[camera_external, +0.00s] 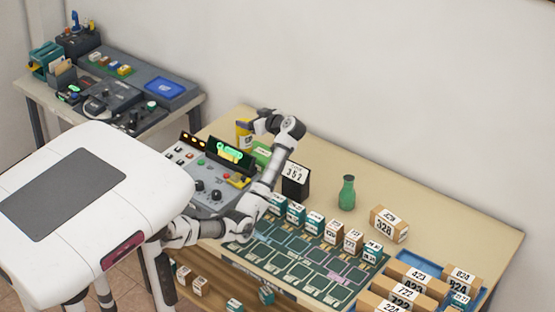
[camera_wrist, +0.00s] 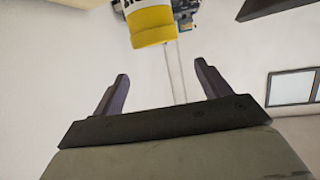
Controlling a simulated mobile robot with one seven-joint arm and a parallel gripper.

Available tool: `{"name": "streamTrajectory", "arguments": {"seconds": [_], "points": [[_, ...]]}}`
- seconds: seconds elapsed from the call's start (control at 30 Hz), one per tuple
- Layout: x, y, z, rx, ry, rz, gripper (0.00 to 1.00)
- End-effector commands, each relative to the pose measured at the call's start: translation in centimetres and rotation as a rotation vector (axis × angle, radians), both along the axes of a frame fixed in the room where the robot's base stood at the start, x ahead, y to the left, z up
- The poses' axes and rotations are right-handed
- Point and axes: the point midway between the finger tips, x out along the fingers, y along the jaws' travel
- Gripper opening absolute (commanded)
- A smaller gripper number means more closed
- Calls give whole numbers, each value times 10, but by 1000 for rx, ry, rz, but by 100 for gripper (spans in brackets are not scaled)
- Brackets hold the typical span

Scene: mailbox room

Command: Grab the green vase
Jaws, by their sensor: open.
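The vase is not visible in the wrist view.
A yellow container (camera_wrist: 151,24) shows beyond the fingers. A black 357 sign (camera_external: 296,180) stands left of the vase, and a box marked 328 (camera_external: 388,224) stands close on its right. Small numbered boxes (camera_external: 333,231) line up in front. The table behind the vase is clear.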

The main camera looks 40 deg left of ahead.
Motion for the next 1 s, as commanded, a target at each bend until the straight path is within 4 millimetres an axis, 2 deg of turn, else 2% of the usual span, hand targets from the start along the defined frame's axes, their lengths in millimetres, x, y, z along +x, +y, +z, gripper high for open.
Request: {"name": "streamTrajectory", "arguments": {"seconds": [0.33,0.43,0.47,0.67,0.77,0.87,0.97,1.0], "points": [[0,0,0,0,0,0,76],[0,0,0,0,0,0,63],[0,0,0,0,0,0,62],[0,0,0,0,0,0,62],[5,-1,11,21,-15,-21,62],[24,-9,53,112,-71,-108,62],[50,-30,136,302,-166,-259,62],[57,-46,176,405,-204,-328,62]]}}
